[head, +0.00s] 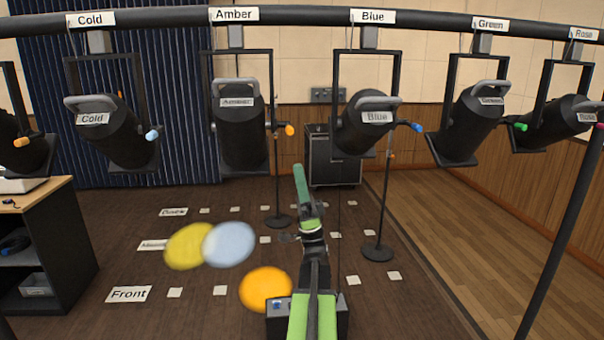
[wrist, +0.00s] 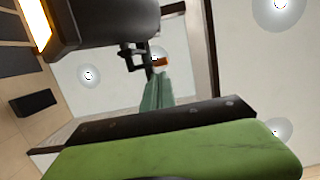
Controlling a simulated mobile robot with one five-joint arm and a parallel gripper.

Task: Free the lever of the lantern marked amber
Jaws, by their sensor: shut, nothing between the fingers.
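The lantern marked Amber (head: 240,130) hangs from the bar left of centre in the head view, its body pointing down. Its lever, with an orange tip (head: 289,129), sticks out on its right side. My gripper (head: 298,170) is shut and empty, pointing up below that lever, with a small gap between them in the picture. In the wrist view my gripper (wrist: 157,92) points at an orange-tipped lever (wrist: 160,62) beside a dark lantern body (wrist: 100,18). The tips overlap the lever's lower edge there; I cannot tell whether they touch.
Lanterns marked Cold (head: 115,130), Blue (head: 365,125), Green (head: 468,122) and Rose (head: 550,122) hang on the same bar (head: 300,18). Yellow (head: 188,246), pale blue (head: 229,244) and orange (head: 266,289) light spots lie on the floor. Thin stands (head: 278,180) rise behind my arm.

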